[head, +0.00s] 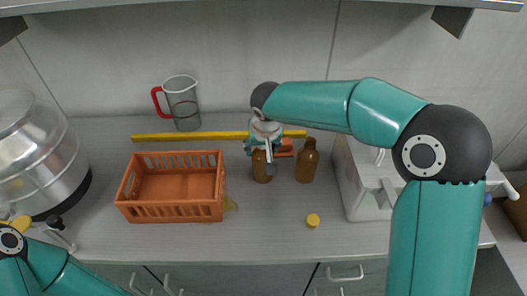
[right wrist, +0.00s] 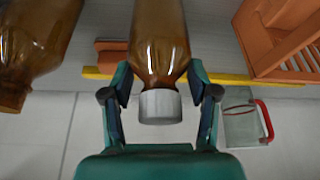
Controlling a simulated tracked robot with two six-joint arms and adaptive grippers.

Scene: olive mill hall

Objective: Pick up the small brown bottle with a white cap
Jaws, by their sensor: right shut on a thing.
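The small brown bottle (head: 262,170) with a white cap is upright at the counter's middle. In the right wrist view, the bottle (right wrist: 160,38) and its pale cap (right wrist: 160,106) show between the fingers. My right gripper (head: 264,142) comes from above and is shut on the bottle; its fingers (right wrist: 161,85) lie on either side near the shoulder. The gripper hides the bottle's top in the head view. I cannot tell whether its base touches the counter.
A larger brown bottle (head: 307,163) stands close to the right. An orange crate (head: 170,214) is to the left, an orange block (head: 286,147) behind. A yellow strip (head: 190,136), a jug (head: 183,105) and a yellow cap (head: 313,220) are on the counter.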

